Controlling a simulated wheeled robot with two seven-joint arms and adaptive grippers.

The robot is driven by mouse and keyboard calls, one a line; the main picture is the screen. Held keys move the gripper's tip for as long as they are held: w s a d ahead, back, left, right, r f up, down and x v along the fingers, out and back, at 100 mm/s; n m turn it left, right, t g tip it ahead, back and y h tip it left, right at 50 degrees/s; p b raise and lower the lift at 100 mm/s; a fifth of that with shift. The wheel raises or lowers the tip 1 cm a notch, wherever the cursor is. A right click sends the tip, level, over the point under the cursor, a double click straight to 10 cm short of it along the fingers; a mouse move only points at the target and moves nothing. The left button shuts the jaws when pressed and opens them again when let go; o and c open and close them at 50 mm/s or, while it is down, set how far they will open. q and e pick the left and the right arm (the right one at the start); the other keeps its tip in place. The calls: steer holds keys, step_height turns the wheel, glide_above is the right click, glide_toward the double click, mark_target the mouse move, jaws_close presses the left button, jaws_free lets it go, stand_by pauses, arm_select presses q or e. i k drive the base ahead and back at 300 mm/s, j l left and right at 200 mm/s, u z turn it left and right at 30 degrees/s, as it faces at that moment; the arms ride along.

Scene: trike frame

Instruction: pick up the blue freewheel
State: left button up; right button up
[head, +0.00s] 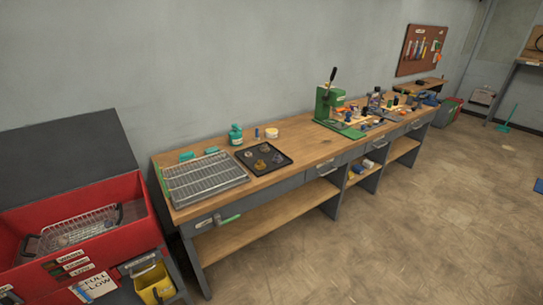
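I cannot make out a blue freewheel for certain at this distance. A black tray (284,161) on the long workbench (305,150) holds several small round parts, some brassy, some greyish; their details are too small to tell. A small upright blue item (257,133) stands behind the tray; I cannot tell what it is. More small blue items lie at the bench's far right end. Neither of my grippers is in view.
A wire rack (204,178) lies on the bench's near left end. A green press (328,102) stands mid-bench. A red washing station (140,212) with a wire basket (82,228) and a yellow bucket (154,284) are at left. The floor (400,230) at right is clear.

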mark_target(277, 158)
steer(key=i+l+u, duration=0.3)
steer(key=l, duration=0.3)
steer(key=i+l+u, duration=0.15)
steer(key=i+l, duration=0.15)
steer(key=i+l+u, duration=0.15)
steer(key=l, duration=0.3)
steer(key=i+l+u, duration=0.15)
steer(key=l, duration=0.2)
steer(key=i+l+u, duration=0.15)
steer(key=l, duration=0.25)
steer(key=l+u, duration=0.15)
steer(key=l, duration=0.25)
steer(key=i+l+u, duration=0.15)
steer(key=l, duration=0.3)
